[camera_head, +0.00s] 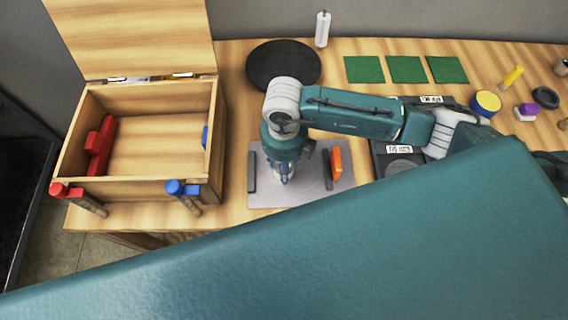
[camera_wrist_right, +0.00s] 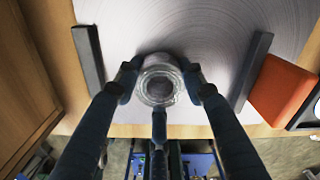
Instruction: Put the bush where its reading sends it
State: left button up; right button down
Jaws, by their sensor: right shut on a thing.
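A shiny, clear-grey round piece, apparently the bush (camera_wrist_right: 161,72), sits between the fingers of my right gripper (camera_wrist_right: 160,88) in the right wrist view. The fingers close around it from several sides. In the head view my right gripper (camera_head: 285,172) points down over the grey plate (camera_head: 265,195), and its fingers largely hide the bush. Whether the bush touches the plate I cannot tell. Two dark devices with small white displays, one display at the back (camera_head: 431,99) and one nearer (camera_head: 398,149), stand right of the plate, partly hidden by my arm. Their readings are too small to make out. My left gripper is not in view.
An open wooden box (camera_head: 214,150) stands left, with a red block (camera_head: 100,146) inside and red- and blue-topped pegs in front. Dark bars and an orange block (camera_head: 336,164) edge the plate. A black disc (camera_head: 283,64) and green squares (camera_head: 406,69) lie behind. Small items stand right.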

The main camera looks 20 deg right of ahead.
jog(key=c, duration=1)
grip_release()
jog(key=shift+c, duration=0.2)
jog(key=shift+r, duration=0.25)
notch_tip(320, 180, up, 12)
jog(key=b, duration=0.2)
jog(key=shift+b, duration=0.3)
jog(key=shift+s+f, duration=0.15)
jog(key=shift+f, duration=0.05)
